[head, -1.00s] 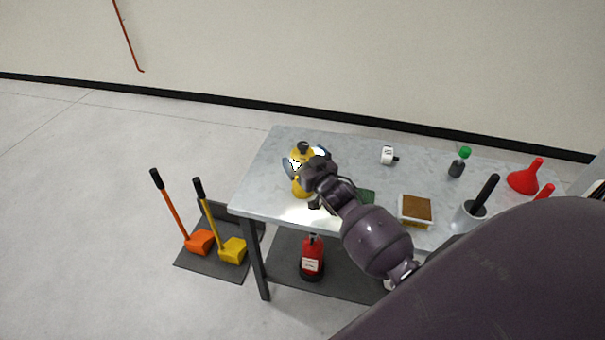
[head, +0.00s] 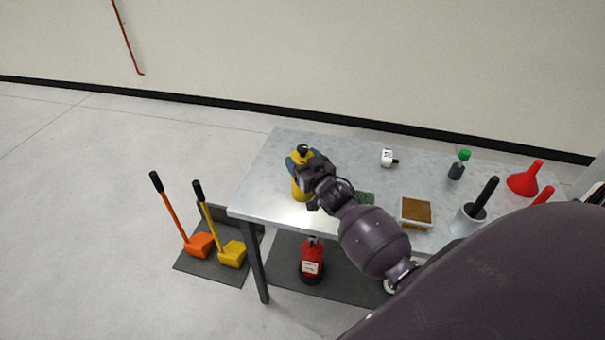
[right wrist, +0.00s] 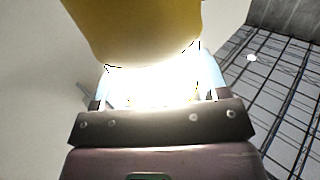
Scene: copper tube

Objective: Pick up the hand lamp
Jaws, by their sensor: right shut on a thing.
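The hand lamp (head: 299,187) is yellow with a black top and stands upright at the left end of the grey table (head: 262,190). My right gripper (head: 303,159) is shut on it, with blue fingers on either side of its upper part. My forearm and wrist hide its right side. In the right wrist view the lamp's yellow body (right wrist: 130,30) fills the top, above a glaring white glow between the fingers (right wrist: 155,85). I cannot tell whether its base touches the table. My left gripper is not in view.
On the table are a white roll-like object (head: 387,157), a green-capped bottle (head: 457,168), a brown-topped tray (head: 416,212), a white pot (head: 465,221) and a red funnel (head: 523,181). A red extinguisher (head: 311,262) stands below.

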